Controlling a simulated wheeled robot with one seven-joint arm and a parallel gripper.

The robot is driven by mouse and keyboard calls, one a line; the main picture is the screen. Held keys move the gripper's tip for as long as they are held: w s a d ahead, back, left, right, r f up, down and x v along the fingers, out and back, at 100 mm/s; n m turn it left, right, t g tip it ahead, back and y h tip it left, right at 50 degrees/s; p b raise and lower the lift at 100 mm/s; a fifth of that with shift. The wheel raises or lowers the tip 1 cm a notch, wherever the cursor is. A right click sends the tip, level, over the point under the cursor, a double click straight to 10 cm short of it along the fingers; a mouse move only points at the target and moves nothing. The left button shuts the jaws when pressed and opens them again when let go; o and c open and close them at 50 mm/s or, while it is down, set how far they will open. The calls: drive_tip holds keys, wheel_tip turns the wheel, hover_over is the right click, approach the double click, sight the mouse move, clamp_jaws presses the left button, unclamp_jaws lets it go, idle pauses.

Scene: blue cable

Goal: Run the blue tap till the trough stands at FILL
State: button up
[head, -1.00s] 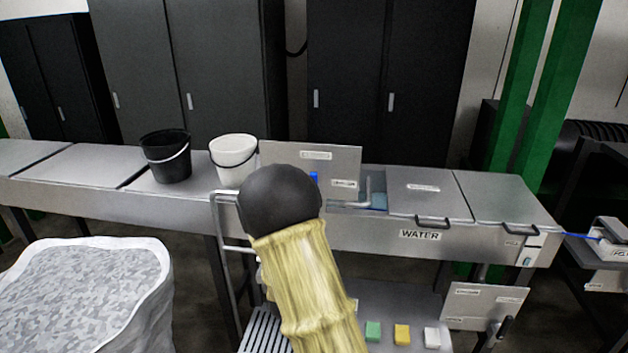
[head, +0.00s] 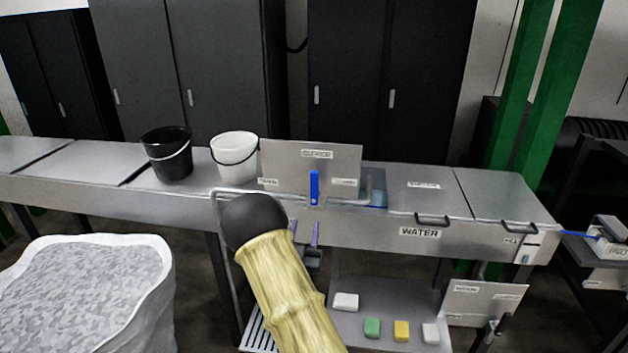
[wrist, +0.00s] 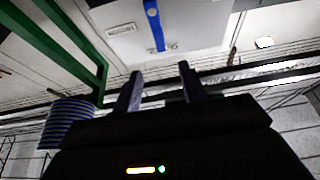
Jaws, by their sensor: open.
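The blue tap lever (head: 314,188) stands upright in front of an upright labelled metal panel. It also shows in the wrist view (wrist: 154,25), ahead of the fingers. The metal trough (head: 350,228) bears the word WATER. A small patch of blue water (head: 376,196) shows at its open part beside the tap; its level cannot be read from here. A gauge (head: 526,250) is on the trough's front at the right, with a small label beside it. My gripper (head: 304,233) is open and empty, below the tap lever and apart from it. Its two fingers show in the wrist view (wrist: 159,88).
A black bucket (head: 167,158) and a white bucket (head: 234,160) stand on the trough's covers to the left. Covers with black handles (head: 432,219) close the right part. Several coloured blocks (head: 372,328) lie on the lower shelf. A large white sack (head: 85,290) stands front left.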

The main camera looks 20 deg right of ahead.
sight(313, 183)
drive_tip(key=p+x, duration=0.6)
drive_tip(key=x, duration=1)
drive_tip(key=shift+w+d, duration=0.2)
drive_tip(key=shift+w, duration=0.05)
clamp_jaws()
